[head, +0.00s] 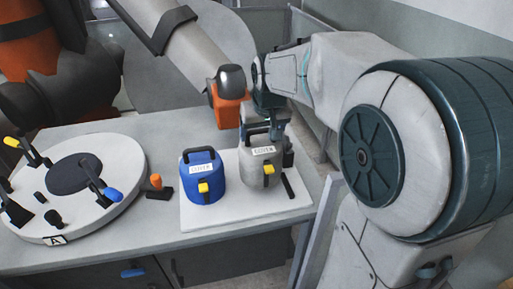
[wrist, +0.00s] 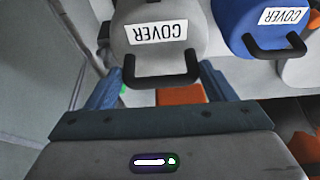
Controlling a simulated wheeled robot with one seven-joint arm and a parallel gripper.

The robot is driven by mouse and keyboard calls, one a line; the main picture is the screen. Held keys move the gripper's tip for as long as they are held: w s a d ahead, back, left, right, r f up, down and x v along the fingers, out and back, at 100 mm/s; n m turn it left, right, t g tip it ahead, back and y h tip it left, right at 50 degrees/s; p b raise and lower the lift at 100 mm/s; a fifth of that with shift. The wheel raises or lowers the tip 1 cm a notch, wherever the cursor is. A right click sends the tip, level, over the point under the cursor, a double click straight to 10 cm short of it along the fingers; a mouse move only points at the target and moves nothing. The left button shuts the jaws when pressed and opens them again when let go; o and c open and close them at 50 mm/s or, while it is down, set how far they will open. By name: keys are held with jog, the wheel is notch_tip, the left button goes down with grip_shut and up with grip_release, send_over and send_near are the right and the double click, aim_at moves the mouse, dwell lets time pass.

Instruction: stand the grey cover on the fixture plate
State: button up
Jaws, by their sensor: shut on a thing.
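The grey cover (head: 262,172) has a white COVER label, a yellow latch and a dark handle on top. It is upright at the right end of a white board; I cannot tell whether its base touches the board. My gripper (head: 264,132) comes from above and is shut on its handle. In the wrist view the fingers (wrist: 160,80) lie on either side of the dark handle of the grey cover (wrist: 160,35). The fixture plate (head: 115,160) appears to be the round white disc marked A at the left, with a dark round centre and several clamps.
A blue cover (head: 203,180) stands upright left of the grey one on the white board (head: 215,220). An orange-tipped peg (head: 157,184) sits between board and disc. A large orange-and-grey machine arm (head: 190,50) reaches behind the covers. Bare table (head: 150,225) shows in front.

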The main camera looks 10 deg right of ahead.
aim_at(261, 144)
jog(key=shift+f, duration=2.2)
jog(key=o, duration=1.1)
jog(key=v, duration=1.1)
jog(key=shift+g, duration=0.9)
jog(key=s+f, duration=0.3)
jog(key=s, duration=0.2)
jog(key=s+f, duration=0.4)
jog(key=s, duration=0.2)
jog(key=s+f, duration=0.3)
jog(key=s, duration=0.2)
jog(key=shift+s+a+f, duration=0.3)
jog(key=shift+a+f, duration=0.1)
